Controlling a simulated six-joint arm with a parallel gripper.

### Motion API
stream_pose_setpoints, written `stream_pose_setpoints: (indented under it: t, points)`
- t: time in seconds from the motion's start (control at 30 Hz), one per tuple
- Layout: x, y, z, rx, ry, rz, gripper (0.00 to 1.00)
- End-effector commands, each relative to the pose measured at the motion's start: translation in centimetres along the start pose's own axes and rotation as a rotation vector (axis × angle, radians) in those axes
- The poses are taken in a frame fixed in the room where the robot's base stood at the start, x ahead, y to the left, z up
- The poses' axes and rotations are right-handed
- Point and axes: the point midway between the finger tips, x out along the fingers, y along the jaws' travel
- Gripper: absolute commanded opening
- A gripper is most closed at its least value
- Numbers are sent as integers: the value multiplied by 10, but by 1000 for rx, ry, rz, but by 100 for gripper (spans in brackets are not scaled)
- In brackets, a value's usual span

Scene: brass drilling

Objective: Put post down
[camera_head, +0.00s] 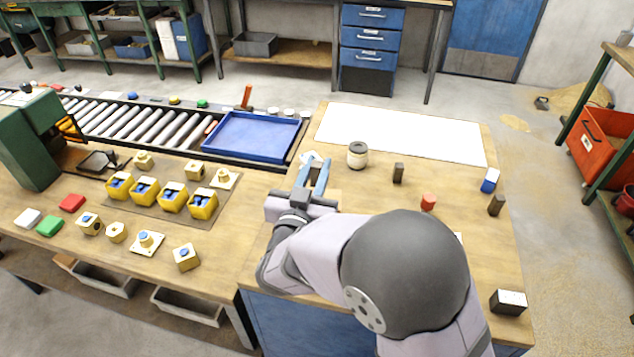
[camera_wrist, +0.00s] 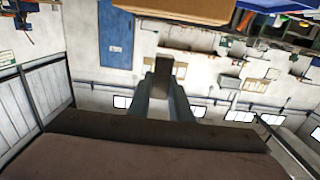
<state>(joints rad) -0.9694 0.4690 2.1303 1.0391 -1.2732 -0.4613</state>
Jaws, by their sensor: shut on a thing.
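My gripper (camera_head: 314,173) has blue-grey fingers and is over the near left part of the right-hand wooden table. In the wrist view, my gripper (camera_wrist: 162,88) is shut on a small dark brown block, which I take to be the post (camera_wrist: 163,70), between the fingertips. Similar dark upright blocks stand on the table: one right of the jar (camera_head: 398,173), another near the right edge (camera_head: 496,205).
A lidded jar (camera_head: 357,155), a red piece (camera_head: 428,202), a blue-and-white block (camera_head: 490,181) and a black box (camera_head: 508,302) stand on the table. A white sheet (camera_head: 400,135) lies at the back. A blue tray (camera_head: 250,137) and several yellow holders are left.

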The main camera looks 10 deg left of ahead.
Motion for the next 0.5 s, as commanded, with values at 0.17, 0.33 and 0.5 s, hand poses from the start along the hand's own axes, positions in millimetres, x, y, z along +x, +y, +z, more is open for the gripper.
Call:
stream_pose_setpoints:
  t: [0.17,0.33,0.5]
  points:
    - [0,0,5,-1,1,0,0]
    - [0,0,26,-3,-1,1,0]
    - [0,0,39,-1,2,0,0]
